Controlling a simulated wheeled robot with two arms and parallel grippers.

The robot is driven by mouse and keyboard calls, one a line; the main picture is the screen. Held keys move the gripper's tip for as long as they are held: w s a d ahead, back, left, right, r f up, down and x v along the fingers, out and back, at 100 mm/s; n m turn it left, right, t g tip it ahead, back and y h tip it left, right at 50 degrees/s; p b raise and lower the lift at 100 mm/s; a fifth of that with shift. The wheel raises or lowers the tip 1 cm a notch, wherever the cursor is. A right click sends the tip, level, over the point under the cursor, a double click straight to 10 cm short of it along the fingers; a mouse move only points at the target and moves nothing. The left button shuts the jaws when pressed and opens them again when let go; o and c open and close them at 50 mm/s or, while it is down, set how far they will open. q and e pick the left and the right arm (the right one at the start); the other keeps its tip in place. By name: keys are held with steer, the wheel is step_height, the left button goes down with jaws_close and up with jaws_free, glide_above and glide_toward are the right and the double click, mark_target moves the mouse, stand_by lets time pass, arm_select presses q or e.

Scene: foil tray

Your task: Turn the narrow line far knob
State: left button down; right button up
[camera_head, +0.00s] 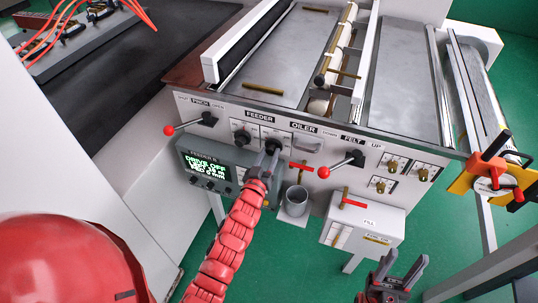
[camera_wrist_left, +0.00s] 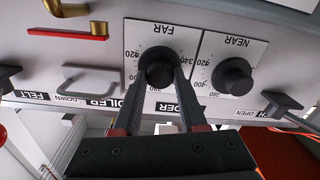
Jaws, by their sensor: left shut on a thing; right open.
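The FAR knob (camera_wrist_left: 158,66) is a black round knob on a white dial plate with printed numbers, in the left wrist view. My left gripper (camera_wrist_left: 160,76) is shut on it, one finger on each side. In the head view this knob (camera_head: 273,145) is at the right of the FEEDER pair, partly covered by my left gripper (camera_head: 268,159). The NEAR knob (camera_wrist_left: 232,76) is beside it, untouched, and also shows in the head view (camera_head: 242,138). My right gripper (camera_head: 403,262) is open and empty at the lower right, away from the panel.
Red-tipped levers, PINCH (camera_head: 190,124) and FELT (camera_head: 342,164), flank the knobs. A grey handle (camera_head: 307,144) is close on the right. A display box (camera_head: 208,168) and a metal cup (camera_head: 294,201) are below the panel.

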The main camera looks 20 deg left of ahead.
arm_select(q)
steer(key=shift+f+m+b, duration=0.25)
steer(key=shift+m+b, duration=0.25)
steer(key=shift+b, duration=0.25)
steer(key=m+b, duration=0.3)
steer(key=shift+m+b, duration=0.9)
steer(key=shift+m, duration=0.1)
steer(key=m+b, duration=0.2)
steer(key=m, duration=0.2)
steer(key=shift+m+b, duration=0.3)
steer(key=shift+b, duration=0.1)
steer(key=shift+r+m+b, duration=0.1)
steer(key=shift+m+b, duration=0.7)
steer(key=shift+m, duration=1.4)
